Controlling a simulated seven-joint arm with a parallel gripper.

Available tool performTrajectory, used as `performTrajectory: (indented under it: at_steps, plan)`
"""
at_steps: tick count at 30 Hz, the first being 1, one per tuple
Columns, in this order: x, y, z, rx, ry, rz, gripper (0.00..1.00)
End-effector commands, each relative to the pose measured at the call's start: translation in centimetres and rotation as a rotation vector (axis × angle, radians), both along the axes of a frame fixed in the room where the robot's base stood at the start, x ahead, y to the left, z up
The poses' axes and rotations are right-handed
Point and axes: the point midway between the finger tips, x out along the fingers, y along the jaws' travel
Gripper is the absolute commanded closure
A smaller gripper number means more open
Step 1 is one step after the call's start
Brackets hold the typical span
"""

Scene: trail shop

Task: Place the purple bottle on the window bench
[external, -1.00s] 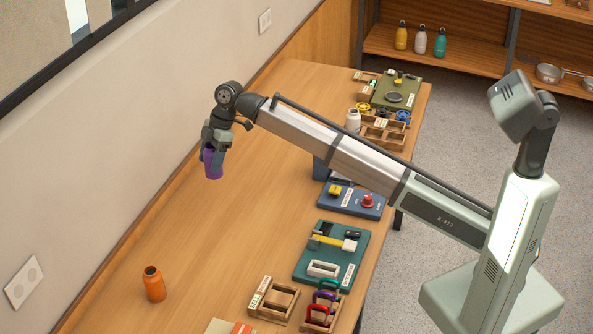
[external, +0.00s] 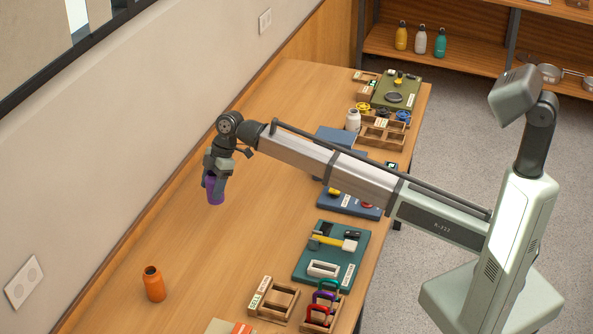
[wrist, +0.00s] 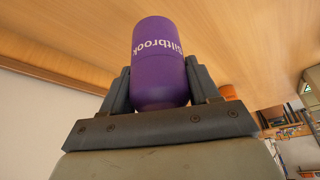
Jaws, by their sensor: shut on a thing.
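The purple bottle (external: 215,190) is held in my gripper (external: 216,178) over the long wooden bench (external: 190,250) by the wall. In the external view I cannot tell whether its lower end touches the bench top. In the wrist view the purple bottle (wrist: 160,60) sits between both fingers of my gripper (wrist: 162,92), with white lettering on its side. The fingers are shut on it. The bench's wooden surface (wrist: 240,40) fills much of the wrist view beyond the bottle.
An orange bottle (external: 153,283) stands on the near left of the bench. Several mats, such as the teal one (external: 305,268), and wooden trays (external: 272,297) line the right edge. A white bottle (external: 353,119) stands farther back. The bench is clear around the purple bottle.

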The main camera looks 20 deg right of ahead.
Motion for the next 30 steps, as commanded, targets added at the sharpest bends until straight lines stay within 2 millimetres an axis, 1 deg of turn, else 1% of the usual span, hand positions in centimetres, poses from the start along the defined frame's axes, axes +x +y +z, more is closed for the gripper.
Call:
performTrajectory:
  at_steps: [1,3,8,15,18,24,29,30]
  plan:
    - [-0.1,-0.1,-0.9,-0.001,0.001,-0.001,0.77]
    - [-0.1,-0.1,-1.8,-0.001,0.002,0.0,0.77]
    - [0.0,0.0,-2.7,0.0,0.0,0.0,0.77]
    - [0.0,0.0,-5.5,0.0,0.0,0.0,0.77]
    - [0.0,0.0,-6.0,0.0,0.0,0.001,0.77]
    - [0.0,0.0,-5.9,0.0,0.0,0.0,0.77]
    - [0.0,0.0,-6.3,0.0,0.001,0.0,0.77]
    - [0.0,0.0,-6.2,0.0,0.001,0.0,0.36]
